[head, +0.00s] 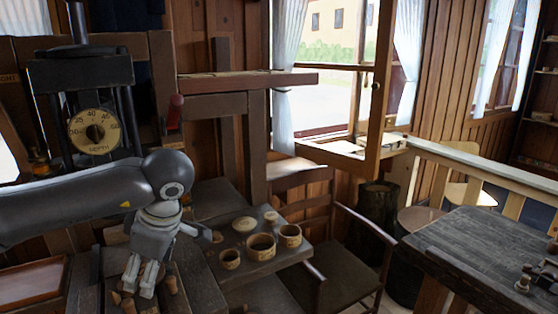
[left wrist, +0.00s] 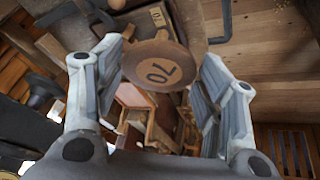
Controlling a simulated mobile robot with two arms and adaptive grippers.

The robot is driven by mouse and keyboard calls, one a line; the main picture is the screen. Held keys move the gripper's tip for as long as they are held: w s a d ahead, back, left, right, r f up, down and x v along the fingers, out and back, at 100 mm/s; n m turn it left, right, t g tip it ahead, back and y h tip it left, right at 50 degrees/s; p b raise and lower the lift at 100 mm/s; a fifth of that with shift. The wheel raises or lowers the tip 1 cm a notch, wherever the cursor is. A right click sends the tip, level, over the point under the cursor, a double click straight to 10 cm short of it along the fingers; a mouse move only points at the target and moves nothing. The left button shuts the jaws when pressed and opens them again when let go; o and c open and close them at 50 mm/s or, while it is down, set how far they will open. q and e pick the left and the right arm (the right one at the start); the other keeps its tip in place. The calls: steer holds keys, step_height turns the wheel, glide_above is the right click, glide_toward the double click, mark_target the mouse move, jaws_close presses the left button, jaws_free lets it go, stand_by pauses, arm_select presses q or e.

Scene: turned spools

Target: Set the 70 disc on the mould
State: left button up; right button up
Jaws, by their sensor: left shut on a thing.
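My left gripper (head: 139,288) is at the lower left of the head view, pointing down over the dark wooden bench. In the left wrist view it is shut on a round brown disc (left wrist: 158,64) marked 70, which reads upside down and sits between the two fingers. In the head view I cannot make the disc out. Beyond it in the wrist view, a dark block with a pale label (left wrist: 157,14) seems to bear similar figures. I cannot tell whether it is the mould, or whether the disc touches it. My right gripper is not in view.
Several round wooden pieces, among them a hollow ring-like one (head: 262,246), stand on the bench to the right of the gripper. A press with a round dial (head: 95,132) stands behind my arm. A chair (head: 345,265) and a dark table (head: 485,250) are on the right.

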arm_select(q)
steer(key=s+d+m+t+h, duration=0.1)
steer(key=s+d+m+h, duration=0.1)
steer(key=m, duration=0.5)
steer(key=s+d+f+m+t+h, duration=0.1)
steer(key=s+d+m+t+h, duration=0.1)
steer(key=m, duration=0.6)
steer(key=s+d+h, duration=0.1)
steer(key=s+d, duration=0.1)
steer(key=s, duration=0.1)
steer(key=shift+s+d, duration=0.15)
steer(key=shift+s, duration=0.1)
